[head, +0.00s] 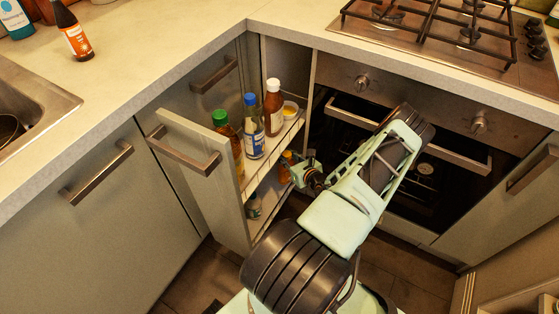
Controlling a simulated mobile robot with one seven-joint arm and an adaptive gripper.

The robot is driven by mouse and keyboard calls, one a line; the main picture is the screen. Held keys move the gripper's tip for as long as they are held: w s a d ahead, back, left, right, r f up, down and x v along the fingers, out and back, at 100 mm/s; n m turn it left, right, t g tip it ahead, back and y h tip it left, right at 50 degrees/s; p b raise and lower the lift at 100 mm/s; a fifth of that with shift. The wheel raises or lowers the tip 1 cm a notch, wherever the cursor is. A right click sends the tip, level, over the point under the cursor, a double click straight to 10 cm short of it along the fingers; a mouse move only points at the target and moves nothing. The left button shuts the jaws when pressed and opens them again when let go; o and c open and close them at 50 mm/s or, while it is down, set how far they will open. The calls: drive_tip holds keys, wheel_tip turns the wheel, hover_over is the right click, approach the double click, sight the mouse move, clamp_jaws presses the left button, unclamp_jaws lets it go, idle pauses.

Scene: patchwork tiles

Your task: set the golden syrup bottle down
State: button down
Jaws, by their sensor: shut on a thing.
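My gripper (298,173) is at the open side of the pull-out rack (275,152), level with its lower shelf. It is shut on a small amber-orange bottle (286,166), which seems to be the golden syrup bottle. The rack's upper rail and my fingers hide part of the bottle. I cannot tell whether its base touches the lower shelf.
Another container (253,207) stands low in the rack. The oven (425,160) is at right; worktop (200,45) above.

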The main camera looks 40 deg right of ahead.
drive_tip(key=w+d+b, duration=0.1)
drive_tip(key=w+d, duration=0.1)
drive_tip(key=w, duration=0.4)
wheel_tip(320, 180, down, 7)
drive_tip(key=b, duration=0.3)
drive_tip(key=shift+s+a, duration=0.2)
drive_tip(key=shift+f, duration=0.2)
drive_tip(key=c, duration=1.6)
unclamp_jaws()
